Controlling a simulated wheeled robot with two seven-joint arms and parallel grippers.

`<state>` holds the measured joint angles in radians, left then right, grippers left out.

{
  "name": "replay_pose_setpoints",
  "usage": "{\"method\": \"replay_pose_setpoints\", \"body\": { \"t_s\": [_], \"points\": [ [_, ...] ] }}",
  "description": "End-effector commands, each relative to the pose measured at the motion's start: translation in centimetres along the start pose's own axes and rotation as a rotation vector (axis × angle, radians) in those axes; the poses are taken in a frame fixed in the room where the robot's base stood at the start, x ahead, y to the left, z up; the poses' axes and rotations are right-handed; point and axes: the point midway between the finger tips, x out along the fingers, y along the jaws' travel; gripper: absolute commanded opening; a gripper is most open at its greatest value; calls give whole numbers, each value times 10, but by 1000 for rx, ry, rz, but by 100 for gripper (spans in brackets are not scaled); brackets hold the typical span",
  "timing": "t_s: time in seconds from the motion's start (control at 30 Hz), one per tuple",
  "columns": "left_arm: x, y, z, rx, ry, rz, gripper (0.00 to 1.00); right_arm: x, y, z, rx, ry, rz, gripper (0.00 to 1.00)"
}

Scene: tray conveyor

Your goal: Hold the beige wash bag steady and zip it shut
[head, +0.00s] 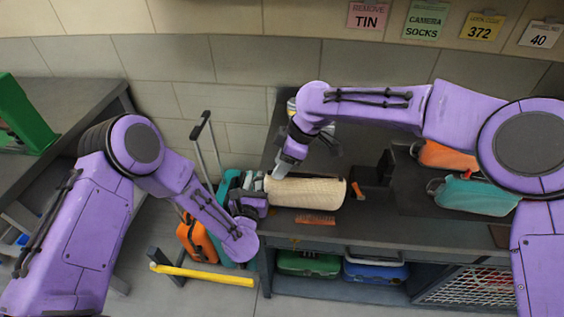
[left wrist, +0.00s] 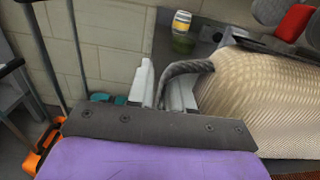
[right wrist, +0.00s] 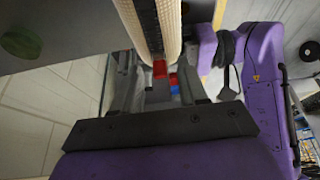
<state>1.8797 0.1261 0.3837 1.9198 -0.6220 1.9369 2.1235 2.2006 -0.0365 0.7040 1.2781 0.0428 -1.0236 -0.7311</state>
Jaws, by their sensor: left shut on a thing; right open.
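The beige wash bag (head: 318,194) lies on its side lengthwise on the dark bench, a woven roll shape. My left gripper (head: 262,190) is at its left end. In the left wrist view its fingers (left wrist: 163,88) are shut on a dark grey strap loop (left wrist: 186,68) beside the bag (left wrist: 255,95). My right gripper (head: 281,172) points down over the bag's left end, open. In the right wrist view a dark strip (right wrist: 148,28) runs between two beige edges, with a small red piece (right wrist: 160,69) at its end, between the open fingers (right wrist: 157,92).
A black stand (head: 372,186) is right of the bag, with teal (head: 475,195) and orange (head: 447,156) bags beyond. An orange-brown comb-like thing (head: 315,219) lies in front. A jar (left wrist: 182,30) stands behind. Orange luggage (head: 197,238) and a yellow bar (head: 205,275) are at the floor left.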

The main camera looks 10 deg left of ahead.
Motion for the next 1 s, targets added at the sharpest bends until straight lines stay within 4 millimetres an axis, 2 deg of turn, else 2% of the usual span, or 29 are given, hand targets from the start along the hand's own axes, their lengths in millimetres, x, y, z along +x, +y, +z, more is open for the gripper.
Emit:
{"method": "replay_pose_setpoints", "body": {
  "t_s": [0.07, 0.1, 0.17, 0.2, 0.23, 0.43, 0.57, 0.67, 1.0],
  "points": [
    [0, 0, 0, -2, -1, 0, 0, 0, 0, 0, 0, 0, 0, 43],
    [0, 0, 0, -2, -1, -1, 0, 0, 0, 0, 0, 0, 0, 39],
    [0, 0, 0, -2, -1, -1, 0, 0, 0, 0, 1, 0, 0, 20],
    [0, 0, 0, -2, -1, -1, 0, 0, 0, 0, 1, 0, 0, 7],
    [0, 0, 0, -2, -1, -1, 0, 0, 0, 0, 1, 0, 0, 0],
    [0, 0, 0, -2, 0, -1, 0, -1, 0, 1, 1, 0, 0, 0],
    [0, 0, 0, -2, 0, 0, 0, -5, 1, 9, 3, 0, 1, 0],
    [0, 0, 0, -2, 0, 0, 0, -11, 1, 24, 3, -1, 1, 0],
    [0, 0, 0, -1, 0, 1, 0, -42, 1, 98, 4, 1, 2, 0]
  ]
}}
